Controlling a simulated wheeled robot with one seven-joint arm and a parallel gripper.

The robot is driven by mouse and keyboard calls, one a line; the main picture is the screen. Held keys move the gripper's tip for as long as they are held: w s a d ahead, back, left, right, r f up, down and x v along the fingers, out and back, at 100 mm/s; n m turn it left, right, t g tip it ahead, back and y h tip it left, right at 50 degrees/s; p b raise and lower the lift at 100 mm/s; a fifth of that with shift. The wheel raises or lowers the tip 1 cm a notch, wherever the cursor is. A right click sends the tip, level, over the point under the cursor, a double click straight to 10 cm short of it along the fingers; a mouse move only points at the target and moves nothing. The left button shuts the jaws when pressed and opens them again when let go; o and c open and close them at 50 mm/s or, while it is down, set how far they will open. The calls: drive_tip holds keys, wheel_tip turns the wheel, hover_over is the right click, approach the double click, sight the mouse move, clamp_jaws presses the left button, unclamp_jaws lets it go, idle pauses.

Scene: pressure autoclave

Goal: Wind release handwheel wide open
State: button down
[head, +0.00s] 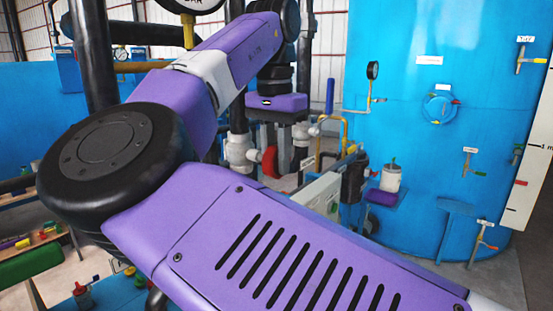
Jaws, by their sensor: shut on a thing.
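A red handwheel (269,162) stands on edge at the right end of a white valve body (240,152), on a dark vertical pipe near the middle of the head view. My gripper (286,158) hangs below its purple hand, pointing down, with its dark fingers at the right side of the red wheel. It is shut on the wheel, as far as the small view shows. The fingertips and the far part of the rim are partly hidden, so the exact grip point and the wheel's turn angle cannot be told.
My arm covers much of the left and front. A large blue tank (430,150) with small taps and a gauge (373,70) fills the right. A yellow pipe (345,130) and a grey box (322,192) stand close right of my gripper. A bench (35,250) is at lower left.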

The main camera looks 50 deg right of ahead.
sight(268, 154)
drive_tip(key=h, duration=0.1)
drive_tip(key=h+b, duration=0.1)
drive_tip(key=h, duration=0.1)
drive_tip(key=h+b, duration=0.1)
drive_tip(key=h, duration=0.1)
drive_tip(key=shift+a+f, duration=0.2)
drive_tip(key=shift+f, duration=0.05)
drive_tip(key=shift+a+h+b, duration=0.1)
drive_tip(key=shift+h+b, duration=0.8)
drive_tip(key=shift+h, duration=1)
drive_tip(key=shift+r, duration=0.15)
drive_tip(key=c, duration=1.2)
unclamp_jaws()
drive_tip(key=shift+c, duration=0.2)
drive_tip(key=shift+b+v, duration=0.8)
drive_tip(key=shift+v, duration=3.05)
drive_tip(key=shift+o, duration=0.3)
drive_tip(key=shift+a, duration=0.1)
